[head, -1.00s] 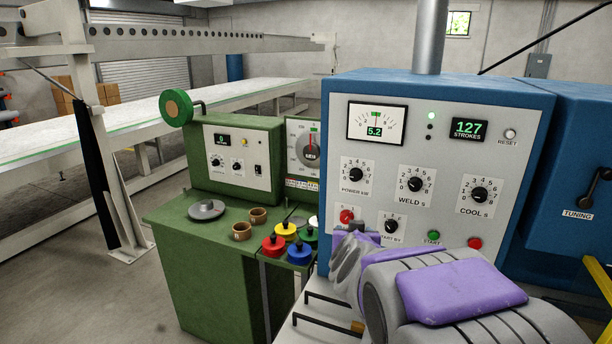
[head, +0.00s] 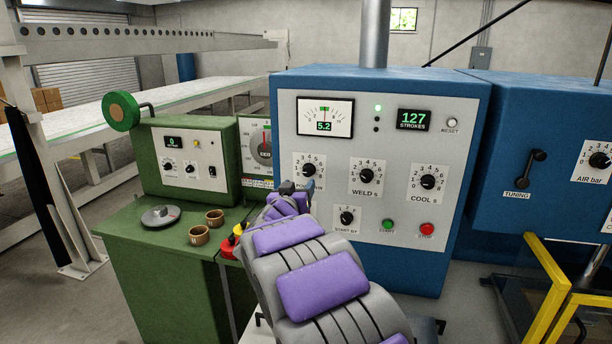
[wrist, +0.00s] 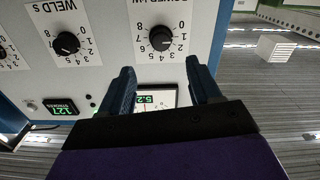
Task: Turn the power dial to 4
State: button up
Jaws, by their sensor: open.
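The power dial (head: 308,170) is a black knob on a white label marked 0 to 8, at the upper left of the blue welder's grey panel. It also shows in the wrist view (wrist: 161,38), where the picture is upside down. In the head view my arm partly covers its label's lower edge. I cannot read its setting surely. My gripper (wrist: 158,75) is open and empty in the wrist view. Its two blue fingers point toward the dial and are apart from it. In the head view my gripper (head: 297,186) is just below the dial.
The weld dial (head: 366,176) and cool dial (head: 428,182) sit right of the power dial. Below are the start bar dial (head: 347,218), green button (head: 387,225) and red button (head: 427,229). A green bench (head: 150,280) with cups stands left.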

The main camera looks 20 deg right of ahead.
aim_at(307, 172)
jog(key=x, duration=0.8)
jog(key=shift+w+f+b, duration=0.1)
jog(key=shift+w+b, duration=0.15)
jog(key=shift+b, duration=0.05)
jog(key=shift+x, duration=0.9)
jog(key=c, duration=1)
